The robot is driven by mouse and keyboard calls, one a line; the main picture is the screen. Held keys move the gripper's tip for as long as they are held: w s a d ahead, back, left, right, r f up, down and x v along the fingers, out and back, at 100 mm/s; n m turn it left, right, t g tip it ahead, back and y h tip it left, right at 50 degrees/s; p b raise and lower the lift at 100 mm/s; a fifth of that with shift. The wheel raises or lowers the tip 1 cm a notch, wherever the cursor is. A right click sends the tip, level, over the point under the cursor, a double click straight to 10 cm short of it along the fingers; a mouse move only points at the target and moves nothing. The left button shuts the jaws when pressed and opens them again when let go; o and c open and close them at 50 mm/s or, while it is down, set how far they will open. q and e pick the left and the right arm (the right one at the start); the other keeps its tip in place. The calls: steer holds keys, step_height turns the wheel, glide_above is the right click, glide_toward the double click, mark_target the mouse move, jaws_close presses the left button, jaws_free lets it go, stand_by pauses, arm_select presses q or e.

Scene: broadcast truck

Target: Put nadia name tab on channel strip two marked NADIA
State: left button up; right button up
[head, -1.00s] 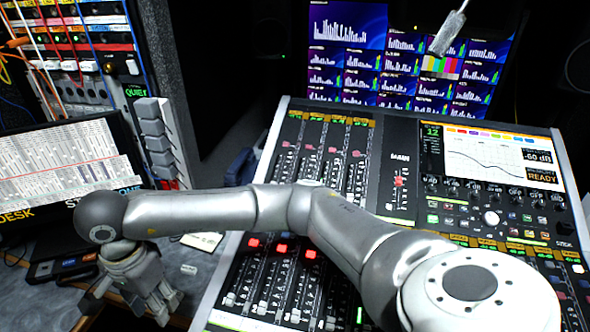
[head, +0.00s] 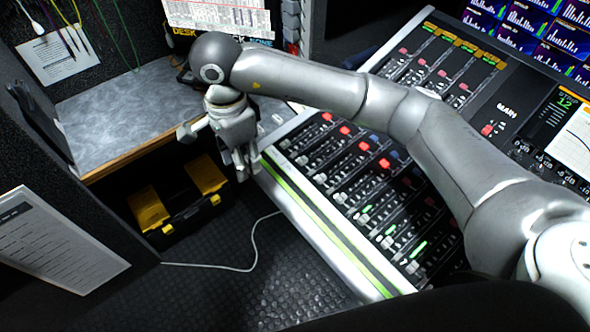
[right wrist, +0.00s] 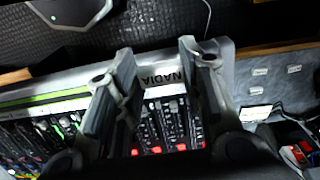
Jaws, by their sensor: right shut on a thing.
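My right gripper (head: 243,174) hangs above the near-left edge of the mixing console (head: 318,240) in the head view. In the right wrist view the gripper (right wrist: 155,80) is shut on the nadia name tab (right wrist: 161,79), a pale tab with NADIA in dark letters between the two fingers. The console's channel strips (right wrist: 170,120), with faders and red lit buttons, lie beneath and beyond the tab. The tab appears held above the console; its height is hard to judge. The tab cannot be made out in the head view. My left gripper is not in view.
A grey desk (head: 120,115) with a wooden edge is to the left. Loose pale tabs (right wrist: 294,69) lie on it. A black and yellow toolbox (head: 180,208) stands on the floor below, near a white cable (head: 252,245). The dark floor (head: 290,285) is otherwise clear.

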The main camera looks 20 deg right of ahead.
steer(key=w+d+f+p, duration=0.2)
steer(key=d+f, duration=0.1)
steer(key=d, duration=0.4)
steer(key=p, duration=0.1)
glide_above(291, 173)
steer(key=a, duration=0.1)
step_height(291, 173, down, 5)
steer(key=shift+s+r, duration=0.15)
steer(key=shift+f, duration=0.25)
steer(key=f+p, duration=0.1)
steer(key=f, duration=0.1)
steer(key=d+f+p, duration=0.1)
steer(key=shift+f, duration=0.35)
steer(key=shift+w+f, duration=0.1)
steer(key=shift+w, duration=0.1)
steer(key=shift+f, duration=0.15)
steer(key=o, duration=0.8)
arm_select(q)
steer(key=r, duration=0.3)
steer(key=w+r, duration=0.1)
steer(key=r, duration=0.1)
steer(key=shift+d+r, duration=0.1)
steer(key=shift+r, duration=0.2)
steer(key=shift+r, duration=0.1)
